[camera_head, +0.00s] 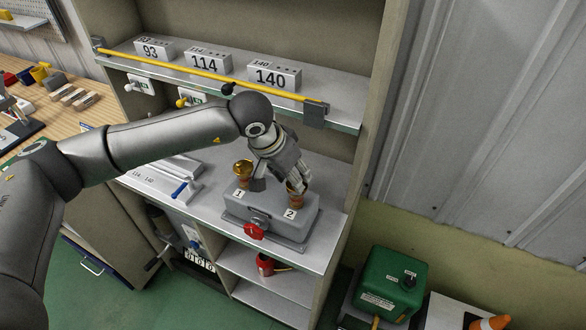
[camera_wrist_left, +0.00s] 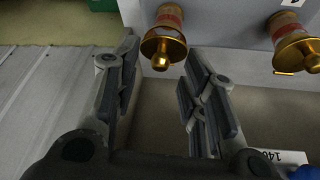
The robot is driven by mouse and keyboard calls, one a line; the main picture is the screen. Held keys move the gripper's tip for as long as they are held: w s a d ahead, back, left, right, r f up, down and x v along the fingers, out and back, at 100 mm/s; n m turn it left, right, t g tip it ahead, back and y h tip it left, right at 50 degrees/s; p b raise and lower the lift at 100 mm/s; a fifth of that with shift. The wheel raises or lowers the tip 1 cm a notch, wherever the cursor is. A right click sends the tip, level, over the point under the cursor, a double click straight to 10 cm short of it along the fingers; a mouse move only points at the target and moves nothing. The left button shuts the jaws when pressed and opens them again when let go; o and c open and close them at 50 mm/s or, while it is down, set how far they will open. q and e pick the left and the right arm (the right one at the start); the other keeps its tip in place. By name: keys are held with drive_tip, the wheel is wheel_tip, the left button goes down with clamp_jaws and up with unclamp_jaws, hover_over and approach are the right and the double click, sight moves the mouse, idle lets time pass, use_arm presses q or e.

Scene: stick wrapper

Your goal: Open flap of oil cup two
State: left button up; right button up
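Oil cup two (camera_head: 296,200) is a small brown-red cup standing by the label 2 on a grey block (camera_head: 270,214). In the left wrist view it shows with a gold lid and knob (camera_wrist_left: 163,46). The lid looks shut. My left gripper (camera_head: 281,184) is open and empty over the block, its fingers to either side of cup two in the wrist view. Whether a finger touches the cup I cannot tell. Oil cup one (camera_head: 243,170), also gold-topped (camera_wrist_left: 294,46), stands beside it by the label 1. My right gripper is not in view.
A red valve handle (camera_head: 254,231) is at the block's front. A shelf (camera_head: 190,68) with number boxes (camera_head: 274,75) and a yellow bar (camera_head: 200,72) lies behind my arm. A green box (camera_head: 389,282) stands at the lower right. The bench right of the block is clear.

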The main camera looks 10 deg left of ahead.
use_arm(q)
drive_tip(key=shift+w+d+f, duration=0.15)
drive_tip(key=shift+f, duration=0.35)
drive_tip(key=shift+c, duration=0.3)
clamp_jaws()
drive_tip(key=shift+w+d+r+g+y+b, duration=0.2)
drive_tip(key=shift+w+g+y+b, duration=0.3)
drive_tip(key=shift+g+b, duration=0.45)
drive_tip(key=shift+w+d+r+g+b, duration=0.15)
drive_tip(key=shift+w+r+g+b, duration=0.3)
drive_tip(key=shift+g+b, duration=0.5)
drive_tip(key=shift+w, duration=0.1)
drive_tip(key=shift+o, duration=0.3)
unclamp_jaws()
